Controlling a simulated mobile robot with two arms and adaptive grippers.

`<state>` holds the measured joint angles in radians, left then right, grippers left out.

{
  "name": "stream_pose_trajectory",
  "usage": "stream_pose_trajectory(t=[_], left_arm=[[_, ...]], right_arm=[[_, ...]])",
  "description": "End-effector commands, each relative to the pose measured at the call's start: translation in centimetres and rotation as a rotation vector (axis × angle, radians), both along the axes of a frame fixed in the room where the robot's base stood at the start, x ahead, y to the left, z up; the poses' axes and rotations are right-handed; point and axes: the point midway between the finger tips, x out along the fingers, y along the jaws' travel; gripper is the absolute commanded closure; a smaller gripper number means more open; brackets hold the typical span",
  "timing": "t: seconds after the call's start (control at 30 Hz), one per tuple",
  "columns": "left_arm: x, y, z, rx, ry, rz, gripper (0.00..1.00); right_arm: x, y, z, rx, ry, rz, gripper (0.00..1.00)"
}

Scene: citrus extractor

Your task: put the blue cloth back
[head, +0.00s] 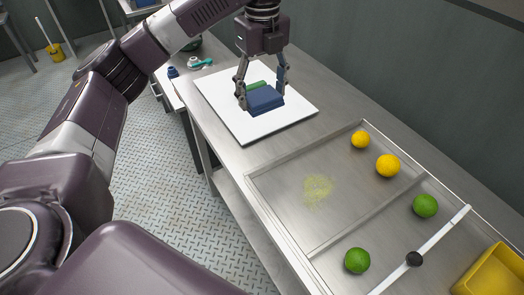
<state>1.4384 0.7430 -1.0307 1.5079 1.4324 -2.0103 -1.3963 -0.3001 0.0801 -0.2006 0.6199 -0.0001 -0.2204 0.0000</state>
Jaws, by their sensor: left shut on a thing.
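The blue cloth (265,101) is a folded, block-like pad over the white board (248,128) on the steel counter. My left gripper (262,97) comes down from above and is shut on the blue cloth, one finger on each side. I cannot tell whether the cloth touches the board or hangs just above it. A green folded thing (257,85) shows behind the blue cloth, partly hidden by it and the gripper. My right gripper is out of view.
A framed steel tray (290,239) with a yellowish smear (317,189) lies to the right. Lemons (388,165) and limes (357,260) sit on it. A yellow bin (496,272) stands at lower right. A teal-handled brush (200,63) lies beyond the board. A wall bounds the back.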

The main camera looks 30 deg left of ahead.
Motion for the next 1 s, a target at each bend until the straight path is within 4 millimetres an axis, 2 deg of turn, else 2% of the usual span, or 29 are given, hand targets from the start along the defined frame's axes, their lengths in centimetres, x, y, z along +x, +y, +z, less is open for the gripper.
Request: stream_pose_trajectory(t=[0.03,0.07,0.4,0.5,0.8,0.9,1.0], left_arm=[[-0.1,0.0,-1.6,-0.001,0.006,-0.001,0.58],[-0.2,-0.1,-2.4,-0.001,0.008,-0.001,0.58],[-0.2,0.1,-10.9,0.001,0.005,0.001,0.58],[-0.1,0.1,-12.8,0.002,0.003,0.001,0.58],[-0.1,0.1,-16.0,0.001,0.004,0.001,0.58],[-0.2,0.0,-16.8,0.0,0.006,0.001,0.58],[-0.1,0.1,-17.8,0.001,0.003,0.002,0.58]], right_arm=[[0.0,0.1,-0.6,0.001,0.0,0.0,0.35],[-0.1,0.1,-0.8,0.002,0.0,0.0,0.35],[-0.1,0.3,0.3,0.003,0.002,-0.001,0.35],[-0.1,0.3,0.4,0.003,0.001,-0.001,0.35],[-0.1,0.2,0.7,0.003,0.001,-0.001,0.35],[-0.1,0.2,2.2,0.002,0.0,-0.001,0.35],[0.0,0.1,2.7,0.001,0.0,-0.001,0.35]])
